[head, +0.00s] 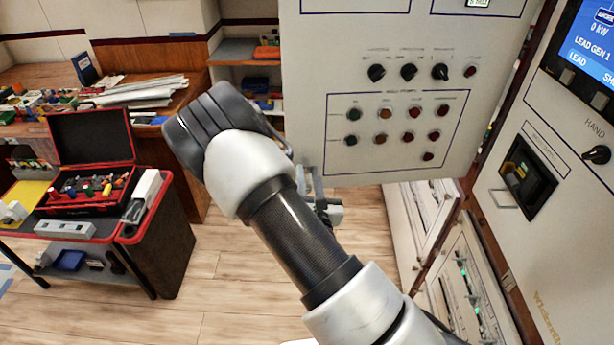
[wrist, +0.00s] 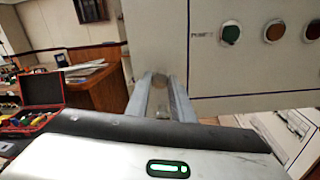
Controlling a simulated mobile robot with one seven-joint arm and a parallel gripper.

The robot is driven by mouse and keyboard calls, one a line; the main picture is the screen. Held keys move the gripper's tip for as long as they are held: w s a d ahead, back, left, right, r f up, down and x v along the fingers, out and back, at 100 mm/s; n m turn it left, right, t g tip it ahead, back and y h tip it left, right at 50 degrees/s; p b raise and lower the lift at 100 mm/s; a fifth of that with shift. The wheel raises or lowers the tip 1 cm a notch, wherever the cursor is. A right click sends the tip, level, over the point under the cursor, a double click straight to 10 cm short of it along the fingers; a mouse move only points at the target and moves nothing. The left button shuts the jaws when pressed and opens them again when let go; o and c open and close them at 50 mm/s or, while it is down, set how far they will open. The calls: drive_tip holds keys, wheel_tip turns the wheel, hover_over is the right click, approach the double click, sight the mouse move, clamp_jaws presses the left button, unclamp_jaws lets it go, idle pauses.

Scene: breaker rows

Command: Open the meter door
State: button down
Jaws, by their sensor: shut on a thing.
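The meter door appears to be the large pale panel (head: 390,105) with black knobs and rows of coloured buttons. It stands swung out at an angle to the cabinet front on the right, its lower left corner near my gripper. My gripper (head: 314,182) is at that left edge, partly hidden behind my wrist. In the wrist view, my gripper's two fingers (wrist: 163,88) are close together around a small piece beside the door (wrist: 255,70). Whether it is a handle or the door's edge is unclear.
A cabinet front (head: 565,220) with a screen stands on the right. Lower breaker panels (head: 470,285) show green lights below the door. A red-edged cart (head: 155,235) with an open toolbox (head: 85,185) stands at left. Wooden floor (head: 235,285) is clear between.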

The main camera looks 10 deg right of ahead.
drive_tip(key=c, duration=1.5)
unclamp_jaws()
drive_tip(key=shift+c, duration=0.2)
drive_tip(key=s+p, duration=0.3)
drive_tip(key=s, duration=0.9)
drive_tip(key=shift+a, duration=0.1)
